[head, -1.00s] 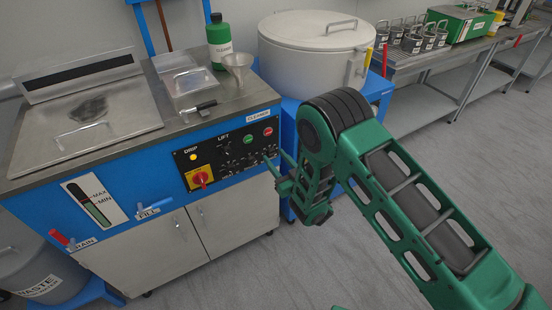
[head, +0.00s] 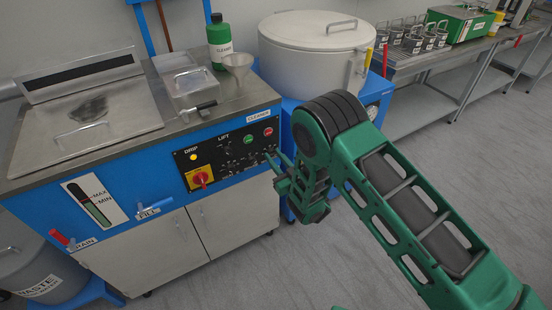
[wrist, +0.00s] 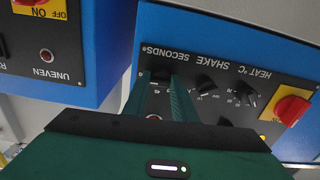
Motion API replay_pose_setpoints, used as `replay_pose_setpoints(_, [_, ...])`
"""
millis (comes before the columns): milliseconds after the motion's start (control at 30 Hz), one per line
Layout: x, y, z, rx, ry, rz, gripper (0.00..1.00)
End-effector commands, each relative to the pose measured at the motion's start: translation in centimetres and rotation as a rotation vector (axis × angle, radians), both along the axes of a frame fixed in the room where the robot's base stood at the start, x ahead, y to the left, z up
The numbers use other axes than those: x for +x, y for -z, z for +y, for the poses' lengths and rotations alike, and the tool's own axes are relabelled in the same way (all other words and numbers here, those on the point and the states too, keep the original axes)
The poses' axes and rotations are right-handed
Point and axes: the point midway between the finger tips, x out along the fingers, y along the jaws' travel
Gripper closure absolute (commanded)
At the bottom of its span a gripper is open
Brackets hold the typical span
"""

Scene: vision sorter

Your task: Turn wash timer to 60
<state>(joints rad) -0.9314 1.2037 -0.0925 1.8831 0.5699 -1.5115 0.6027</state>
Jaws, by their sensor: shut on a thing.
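The wash timer looks to be the dark knob (wrist: 161,74) under the upside-down word SECONDS in the wrist view. It is at the left end of the black control panel (wrist: 215,82), which also shows in the head view (head: 236,153) on the blue cleaner unit. My gripper (wrist: 163,80) is shut on this knob, with its two green fingers on either side. The fingers hide most of the knob, and I cannot read its setting. In the head view my gripper (head: 275,164) reaches the panel's right end.
The SHAKE knob (wrist: 206,82) and HEAT knob (wrist: 245,93) sit beside the fingers. A red switch (wrist: 291,109) is at the panel's far end. A neighbouring panel with an UNEVEN light (wrist: 46,56) is close by. The floor (head: 455,190) at right is clear.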

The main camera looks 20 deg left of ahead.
Motion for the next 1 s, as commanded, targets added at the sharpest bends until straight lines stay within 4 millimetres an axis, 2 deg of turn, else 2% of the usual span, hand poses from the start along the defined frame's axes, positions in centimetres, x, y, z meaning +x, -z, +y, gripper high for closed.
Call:
replay_pose_setpoints(700, [0.27, 0.04, -0.30, -0.351, 0.004, -0.407, 0.98])
replay_pose_setpoints(1000, [0.30, 0.05, -0.30, -0.451, 0.004, -0.525, 0.98])
